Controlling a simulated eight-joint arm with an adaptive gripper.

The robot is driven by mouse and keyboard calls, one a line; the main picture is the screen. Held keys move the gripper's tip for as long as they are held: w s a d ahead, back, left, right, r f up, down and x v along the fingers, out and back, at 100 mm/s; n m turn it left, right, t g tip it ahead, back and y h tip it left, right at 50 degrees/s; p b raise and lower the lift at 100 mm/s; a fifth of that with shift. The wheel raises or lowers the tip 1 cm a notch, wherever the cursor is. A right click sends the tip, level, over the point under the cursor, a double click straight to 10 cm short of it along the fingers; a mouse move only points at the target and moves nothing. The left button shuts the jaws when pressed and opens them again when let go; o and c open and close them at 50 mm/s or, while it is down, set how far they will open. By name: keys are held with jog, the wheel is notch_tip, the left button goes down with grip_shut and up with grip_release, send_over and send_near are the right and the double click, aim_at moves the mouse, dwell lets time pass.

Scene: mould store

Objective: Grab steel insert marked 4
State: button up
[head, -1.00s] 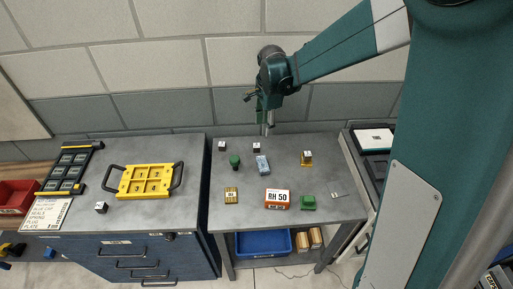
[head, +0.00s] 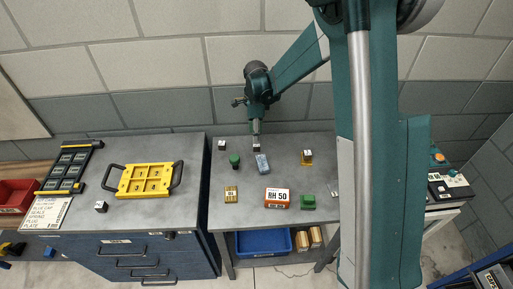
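Several small steel blocks with pale tops are in the head view, their numbers too small to read. One block (head: 221,145) sits at the back left of the grey table (head: 225,172). Another block (head: 256,148) is to its right, directly below my gripper (head: 256,140). A third block (head: 101,207) lies on the blue cabinet at left. A dark block with a pale top (head: 307,154) is on or in a yellow piece at the right. My gripper points down close over the second block. I cannot tell whether it touches it or whether its fingers are open.
Near my gripper are a green round knob (head: 234,160) and a blue-grey block (head: 262,163). A yellow handled tray (head: 127,180) lies on the blue cabinet (head: 120,262).

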aim_at(256, 145)
jog(key=shift+f, duration=0.1)
jog(key=shift+f, duration=1.2)
jog(key=shift+a+f, duration=0.1)
jog(key=shift+f, duration=2.5)
jog(key=c, duration=1.1)
jog(key=shift+r, duration=0.15)
